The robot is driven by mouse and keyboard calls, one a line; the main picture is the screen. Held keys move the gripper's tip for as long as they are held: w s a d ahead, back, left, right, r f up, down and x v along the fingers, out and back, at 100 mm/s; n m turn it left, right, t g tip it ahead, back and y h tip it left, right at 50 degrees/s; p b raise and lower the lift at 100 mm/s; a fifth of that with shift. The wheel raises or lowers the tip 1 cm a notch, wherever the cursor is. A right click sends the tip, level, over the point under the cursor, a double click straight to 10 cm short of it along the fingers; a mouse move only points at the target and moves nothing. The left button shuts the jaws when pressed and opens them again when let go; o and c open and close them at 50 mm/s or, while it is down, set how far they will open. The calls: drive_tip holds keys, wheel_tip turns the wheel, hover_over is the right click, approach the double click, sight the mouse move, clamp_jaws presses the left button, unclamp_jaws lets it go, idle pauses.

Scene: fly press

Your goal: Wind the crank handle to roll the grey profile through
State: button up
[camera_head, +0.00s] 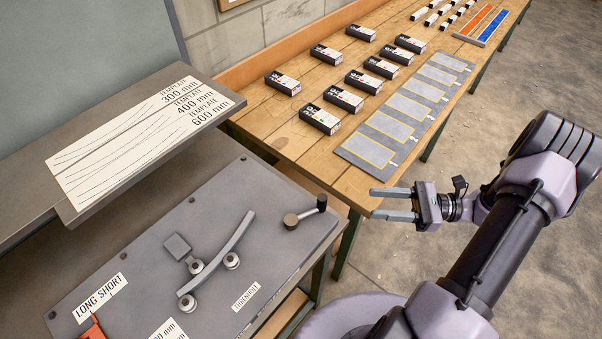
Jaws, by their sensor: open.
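The crank handle (305,213) stands at the right end of the grey machine plate (150,245), with a round brown hub at its left and a dark upright grip at its right. The curved grey profile (240,241) lies across the rollers (231,261) left of the crank. A grey block (177,247) sits behind the profile. My gripper (371,203) is open and empty, pointing left. In the picture it is to the right of the crank handle and apart from it.
A template board (75,185) lies on the shelf at left. A wooden bench (290,130) behind carries several black-and-white boxes (319,119) and a grey mat (365,150) with yellow outlines. An orange part (92,331) is at the plate's lower left. Open floor lies at right.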

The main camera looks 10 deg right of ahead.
sight(306, 211)
drive_tip(key=b+x, duration=0.1)
drive_tip(key=x, duration=0.7)
drive_tip(key=b+x, duration=0.2)
drive_tip(key=x, duration=0.7)
drive_tip(key=shift+s+a, duration=0.15)
drive_tip(key=shift+s, duration=0.05)
clamp_jaws()
idle(0.5)
